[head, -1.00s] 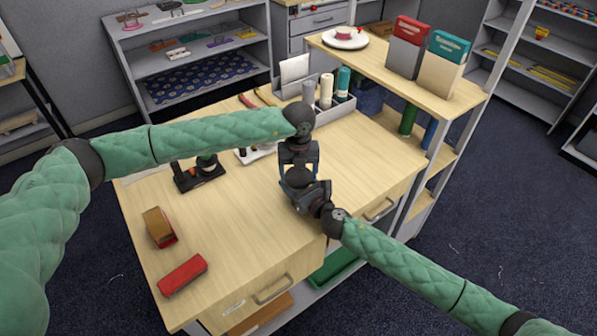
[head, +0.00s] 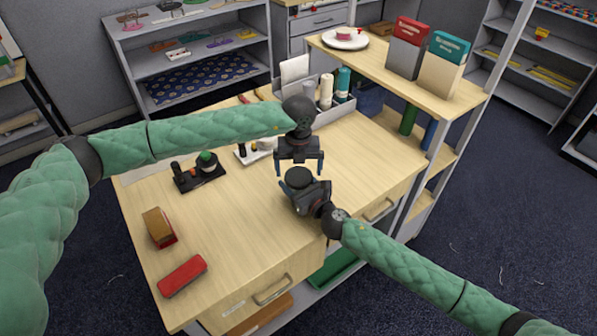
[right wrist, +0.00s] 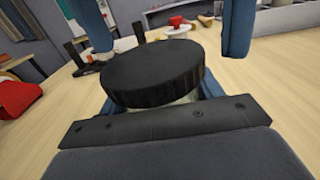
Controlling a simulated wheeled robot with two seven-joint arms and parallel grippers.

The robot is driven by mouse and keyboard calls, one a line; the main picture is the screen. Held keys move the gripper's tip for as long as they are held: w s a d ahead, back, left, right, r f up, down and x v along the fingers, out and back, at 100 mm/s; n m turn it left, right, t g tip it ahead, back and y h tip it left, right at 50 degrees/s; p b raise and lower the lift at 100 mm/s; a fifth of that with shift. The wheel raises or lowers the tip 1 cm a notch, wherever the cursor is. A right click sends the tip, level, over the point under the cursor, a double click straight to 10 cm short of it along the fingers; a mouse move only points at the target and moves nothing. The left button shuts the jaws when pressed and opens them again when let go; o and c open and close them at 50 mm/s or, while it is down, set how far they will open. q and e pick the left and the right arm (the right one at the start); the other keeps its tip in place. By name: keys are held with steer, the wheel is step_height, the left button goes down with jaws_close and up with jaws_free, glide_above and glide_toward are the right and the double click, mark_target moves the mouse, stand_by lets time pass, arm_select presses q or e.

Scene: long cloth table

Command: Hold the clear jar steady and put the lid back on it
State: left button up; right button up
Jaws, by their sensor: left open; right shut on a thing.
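A black round lid (head: 298,176) sits on the clear jar at the front right of the desk. In the right wrist view the lid (right wrist: 153,73) fills the middle, and only a small strip of the jar (right wrist: 182,99) shows beneath it. The rest of the jar is hidden by the lid and my gripper. My right gripper (head: 303,193) is shut on the jar from the side, below the lid. My left gripper (head: 299,171) is open and empty just above the lid, fingers spread to either side; its blue fingers also show in the right wrist view (right wrist: 168,38).
A red block (head: 182,276) and a brown-and-red block (head: 159,228) lie at the left front. A black tray (head: 200,175) with small items stands left of the grippers. A grey organizer (head: 335,112) stands behind. The desk's front middle is clear.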

arm_select(q)
steer(key=shift+r, duration=1.3)
steer(key=shift+c, duration=0.3)
steer(key=shift+r+n, duration=1.2)
steer(key=shift+r, duration=0.55)
steer(key=shift+f, duration=0.1)
steer(key=shift+f, duration=3.95)
